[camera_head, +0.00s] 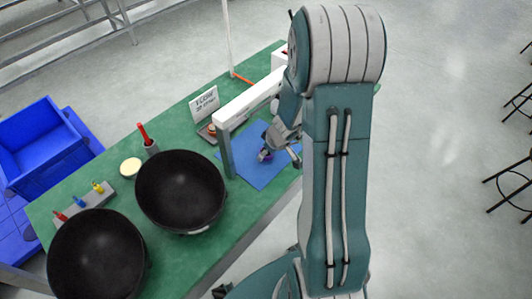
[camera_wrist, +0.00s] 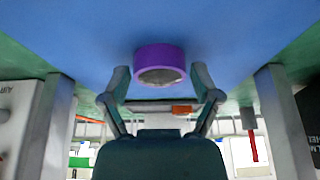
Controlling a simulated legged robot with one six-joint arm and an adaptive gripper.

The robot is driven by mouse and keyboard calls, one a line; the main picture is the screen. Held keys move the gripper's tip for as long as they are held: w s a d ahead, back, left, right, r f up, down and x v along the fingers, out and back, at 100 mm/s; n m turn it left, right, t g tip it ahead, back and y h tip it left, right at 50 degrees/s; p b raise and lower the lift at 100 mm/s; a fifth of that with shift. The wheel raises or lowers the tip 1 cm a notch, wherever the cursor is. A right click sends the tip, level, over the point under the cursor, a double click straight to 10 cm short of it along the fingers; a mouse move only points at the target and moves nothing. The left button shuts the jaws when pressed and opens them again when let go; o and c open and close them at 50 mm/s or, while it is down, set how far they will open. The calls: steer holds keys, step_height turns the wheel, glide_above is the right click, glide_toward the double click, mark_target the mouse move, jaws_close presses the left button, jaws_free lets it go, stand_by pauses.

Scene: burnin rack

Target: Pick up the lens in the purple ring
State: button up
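The ring is on the blue mat (camera_wrist: 70,35). My gripper (camera_wrist: 160,72) is open, with one finger on each side of the ring and a visible gap between each finger and the ring. In the head view, a small bit of the purple ring (camera_head: 262,157) shows beside my gripper (camera_head: 279,152) over the blue mat (camera_head: 258,172). My gripper and arm hide part of the mat there.
A white beam on posts (camera_head: 248,101) stands close beside my arm. Two black bowls (camera_head: 180,190) (camera_head: 97,256) sit on the green table (camera_head: 182,112) to the left. A sign (camera_head: 204,103), a red-handled tool (camera_head: 143,134) and a small rack (camera_head: 84,201) also stand there.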

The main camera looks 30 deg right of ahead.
steer(key=c, duration=0.3)
